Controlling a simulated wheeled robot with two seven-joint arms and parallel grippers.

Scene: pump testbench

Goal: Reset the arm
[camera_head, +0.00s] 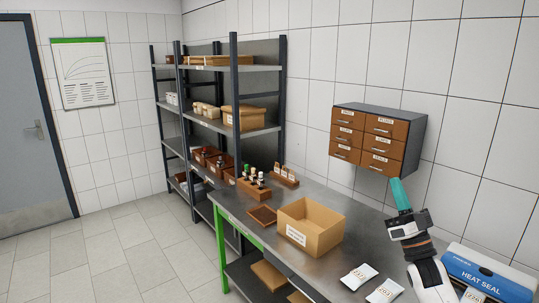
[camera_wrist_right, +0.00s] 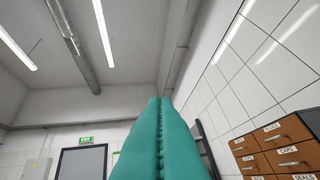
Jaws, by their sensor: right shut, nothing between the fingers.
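My right gripper (camera_head: 400,194) is raised above the right part of the workbench, its teal fingers pointing up and a little left, in front of the wall beside the drawer cabinet. In the right wrist view its teal fingers (camera_wrist_right: 160,135) lie together with nothing between them, pointing toward the ceiling and far wall. My left gripper and left arm show in neither view.
The bench (camera_head: 341,199) carries an open cardboard box (camera_head: 322,235), a wooden tray (camera_head: 262,215), a rack of bottles (camera_head: 253,186) and white packets (camera_head: 359,277). A blue heat sealer (camera_head: 489,275) stands at right. A drawer cabinet (camera_head: 378,137) hangs close to my right gripper. Open floor (camera_head: 110,255) lies left.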

